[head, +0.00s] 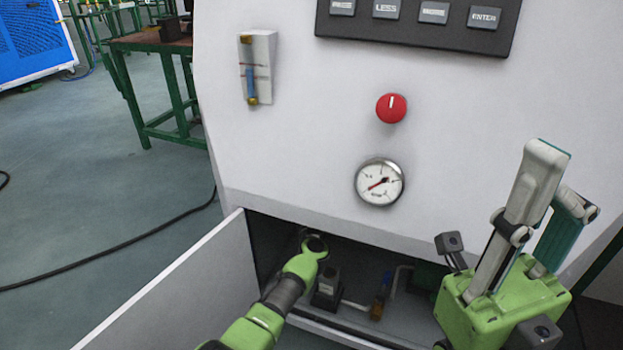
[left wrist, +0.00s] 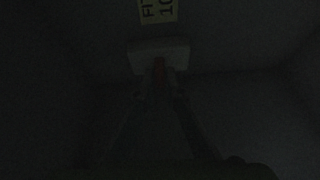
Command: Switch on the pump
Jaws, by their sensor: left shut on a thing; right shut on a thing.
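My left arm reaches into the open low compartment (head: 345,260) of the white machine; its fingers are hidden there in the head view. The left wrist view is very dark. It shows my left gripper (left wrist: 160,88) shut on a small dark reddish switch-like part (left wrist: 159,68) on a pale block (left wrist: 143,55). Whether that part is turned cannot be told. My right gripper (head: 566,178) is raised at the right, before the machine front. Its fingers point up, and anything between them is hidden from this side. I cannot make out which part is the pump.
The compartment door (head: 170,290) hangs open at the left. The machine front bears a red knob (head: 391,108), a gauge (head: 380,182), a flow tube (head: 256,70) and a button panel (head: 415,25). Pipes and fittings stand inside the compartment. A black cable (head: 120,247) lies on the floor.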

